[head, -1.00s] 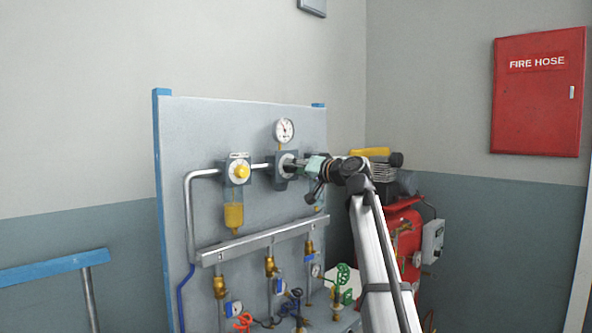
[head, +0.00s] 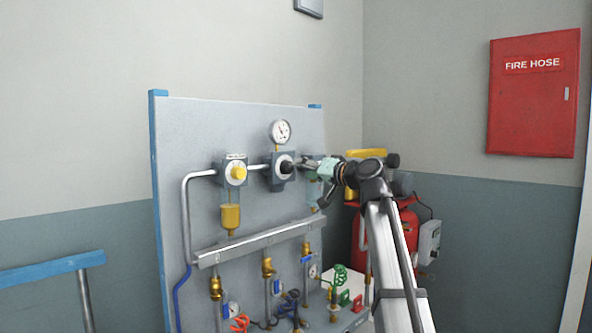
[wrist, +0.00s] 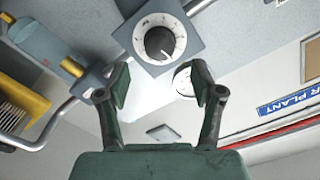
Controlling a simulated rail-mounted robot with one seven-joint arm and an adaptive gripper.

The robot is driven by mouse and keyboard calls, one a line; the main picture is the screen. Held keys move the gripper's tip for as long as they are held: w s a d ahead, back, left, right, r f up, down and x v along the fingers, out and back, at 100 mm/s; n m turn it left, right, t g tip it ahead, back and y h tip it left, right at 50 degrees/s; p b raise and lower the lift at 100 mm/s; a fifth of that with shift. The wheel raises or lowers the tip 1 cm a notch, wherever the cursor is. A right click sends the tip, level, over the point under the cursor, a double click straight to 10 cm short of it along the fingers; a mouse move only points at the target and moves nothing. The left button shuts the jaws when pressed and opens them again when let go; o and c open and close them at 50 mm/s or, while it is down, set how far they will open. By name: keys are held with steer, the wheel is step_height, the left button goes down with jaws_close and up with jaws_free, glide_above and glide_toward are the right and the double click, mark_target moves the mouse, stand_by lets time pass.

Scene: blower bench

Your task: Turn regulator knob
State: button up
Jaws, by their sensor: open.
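The black regulator knob (head: 287,167) sits on a grey block with a white dial ring, on the upright panel under a round pressure gauge (head: 280,131). In the wrist view the black knob (wrist: 159,42) shows beyond the fingertips, near the top centre. My gripper (wrist: 162,84) is open and empty, with its two fingers spread apart and the knob ahead of the gap. In the head view my gripper (head: 310,165) is just right of the knob, apart from it.
Several valves with small gauges hang below the manifold bar (head: 260,241). A red compressor (head: 398,235) stands behind my arm.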

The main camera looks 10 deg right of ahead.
steer(key=v, duration=0.6)
steer(key=shift+s, duration=0.2)
steer(key=shift+d, duration=0.1)
